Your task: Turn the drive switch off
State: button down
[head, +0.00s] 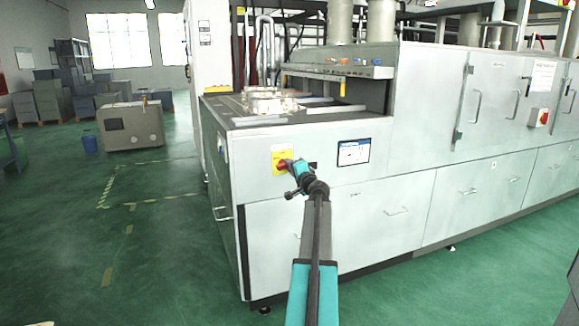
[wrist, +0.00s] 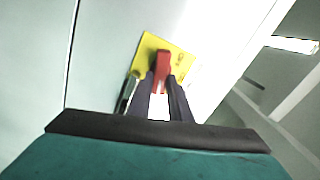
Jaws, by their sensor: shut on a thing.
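The drive switch is a red handle (wrist: 162,66) on a yellow plate (wrist: 181,60), seen in the wrist view. In the head view the yellow plate (head: 279,153) is on the front of the grey machine, with the red handle (head: 281,168) partly hidden by my gripper. My gripper (wrist: 160,84) is at the switch, its two dark fingers shut on the red handle. The handle looks roughly in line with the fingers in the wrist view. The plate's lettering is too small to read.
The grey machine (head: 400,205) fills the middle and right. Another red switch (head: 543,117) is far right. Castings (head: 268,100) lie on the machine's left bed. Green floor at the left is mostly clear.

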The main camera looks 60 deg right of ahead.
jog(key=shift+f+m+p, duration=0.15)
jog(key=shift+m+p, duration=0.35)
jog(key=shift+m, duration=1.1)
jog(key=c, duration=1.6)
grip_release()
jog(key=shift+c, duration=0.2)
